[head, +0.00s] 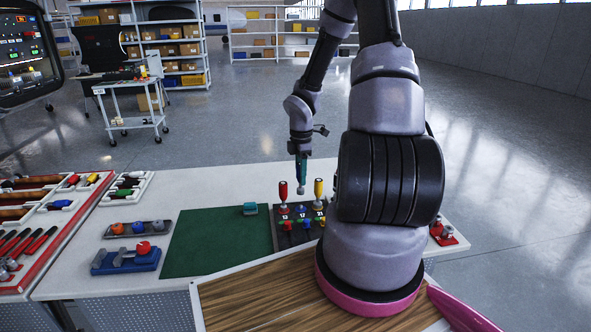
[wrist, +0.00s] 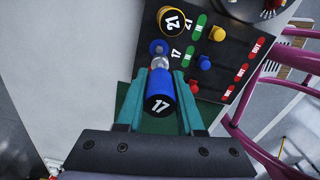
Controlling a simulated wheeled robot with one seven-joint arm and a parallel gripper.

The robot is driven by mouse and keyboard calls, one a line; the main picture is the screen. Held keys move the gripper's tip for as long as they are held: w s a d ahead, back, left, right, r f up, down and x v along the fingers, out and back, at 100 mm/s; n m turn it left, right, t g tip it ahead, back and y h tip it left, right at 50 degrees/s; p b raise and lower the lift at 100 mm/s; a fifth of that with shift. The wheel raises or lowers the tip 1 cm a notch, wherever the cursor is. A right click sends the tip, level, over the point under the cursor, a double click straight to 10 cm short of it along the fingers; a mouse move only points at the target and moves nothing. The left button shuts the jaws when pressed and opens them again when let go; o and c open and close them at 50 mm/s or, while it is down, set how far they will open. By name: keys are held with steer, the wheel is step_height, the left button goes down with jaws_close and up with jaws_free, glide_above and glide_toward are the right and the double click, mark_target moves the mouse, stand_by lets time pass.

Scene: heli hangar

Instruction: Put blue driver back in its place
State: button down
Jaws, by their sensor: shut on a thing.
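The blue driver (wrist: 160,88) is between the teal fingers of my gripper (wrist: 161,80) in the wrist view, with the number 17 on its cap facing me. Its silver lower part points at the blue-ringed place (wrist: 158,46) beside the number 17 on the black board (wrist: 237,53). I cannot tell whether the tip is in the hole. In the head view my gripper (head: 301,170) points down above the board, between the upright red driver (head: 283,191) and yellow driver (head: 318,190). The fingers hide most of the blue handle there.
Red (head: 287,226), blue (head: 305,225) and yellow pegs stand at the board's front. A green mat (head: 215,240) with a teal block (head: 250,209) lies to the left. Further left are a blue holder (head: 125,260) and tool trays. Open table lies behind the board.

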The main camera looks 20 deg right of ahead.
mark_target(301, 187)
steer(key=shift+w+f, duration=0.1)
steer(key=shift+f, duration=0.2)
steer(key=shift+d+f, duration=0.1)
steer(key=shift+f, duration=1.85)
steer(key=shift+f, duration=1.05)
steer(key=shift+c, duration=2.2)
jaws_free()
steer(key=shift+r, duration=3.8)
